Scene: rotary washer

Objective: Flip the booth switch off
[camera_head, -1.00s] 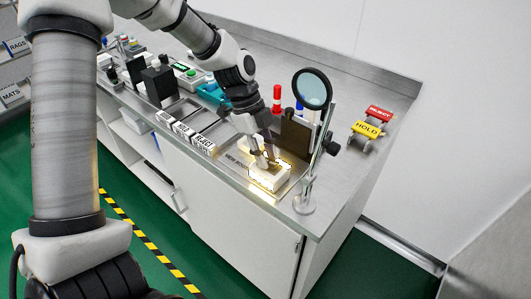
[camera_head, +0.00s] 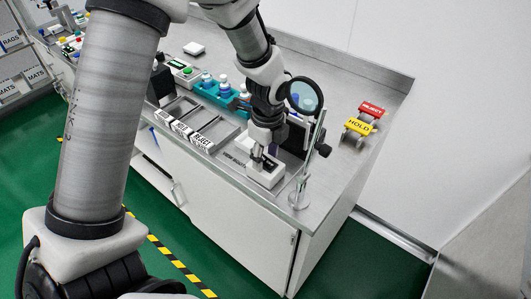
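The booth switch (camera_head: 267,176) is a small white box near the front right corner of the steel counter (camera_head: 336,150), in front of a dark upright panel. My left gripper (camera_head: 262,161) points down at the top of the switch, with its fingertips at or just above it. The fingers partly cover the switch top, so contact and the lever's position cannot be told. The gap between the fingers is too small to judge. No glow shows around the switch. My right gripper is not in view.
A round magnifier (camera_head: 306,96) on a stand is close to the right of my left gripper. Labelled trays (camera_head: 190,135) and a teal rack (camera_head: 216,95) lie to the left. Yellow HOLD (camera_head: 358,127) and red REJECT (camera_head: 371,109) stamps stand at the right, with bare counter around them.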

